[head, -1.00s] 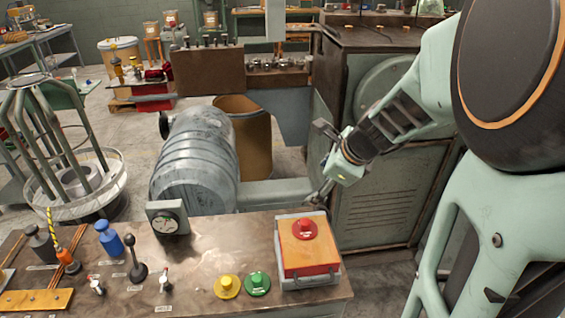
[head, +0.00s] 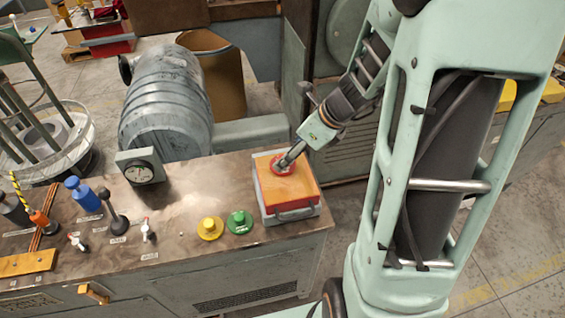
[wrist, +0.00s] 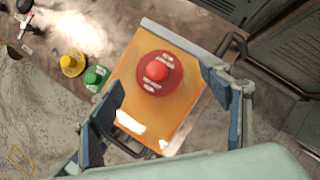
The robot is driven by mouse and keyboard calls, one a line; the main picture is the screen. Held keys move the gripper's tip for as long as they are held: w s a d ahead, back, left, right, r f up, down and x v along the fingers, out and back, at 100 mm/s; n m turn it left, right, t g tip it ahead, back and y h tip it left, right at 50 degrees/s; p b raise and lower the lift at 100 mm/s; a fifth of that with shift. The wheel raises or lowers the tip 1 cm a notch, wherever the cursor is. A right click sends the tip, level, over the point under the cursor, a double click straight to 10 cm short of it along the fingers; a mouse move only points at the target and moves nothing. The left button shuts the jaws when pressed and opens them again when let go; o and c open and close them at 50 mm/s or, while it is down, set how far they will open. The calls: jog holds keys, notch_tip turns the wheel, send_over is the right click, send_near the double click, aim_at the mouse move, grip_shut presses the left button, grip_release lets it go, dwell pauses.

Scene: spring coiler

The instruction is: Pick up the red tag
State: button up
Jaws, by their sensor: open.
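I cannot make out a separate red tag in either view. The red items I see clearly are a red button (wrist: 157,70) and the round red plate with small white labels (wrist: 163,85) around it. They sit on an orange-topped box (head: 284,190) at the right end of the console. My gripper (head: 291,155) is over this box in the head view, partly hiding the button. In the wrist view my gripper (wrist: 163,90) is open, its blue-grey fingers on either side of the box top. Nothing is between the fingers in a grasp.
The console top (head: 185,205) carries yellow (head: 209,228) and green (head: 239,222) buttons, a dial gauge (head: 139,173), small levers and a blue knob (head: 82,194). The console's middle is fairly clear.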

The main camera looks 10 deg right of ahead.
jog(key=x, duration=0.4)
jog(key=shift+a+b, duration=0.3)
jog(key=shift+b, duration=0.05)
jog(key=shift+c, duration=0.7)
jog(key=c, duration=1.1)
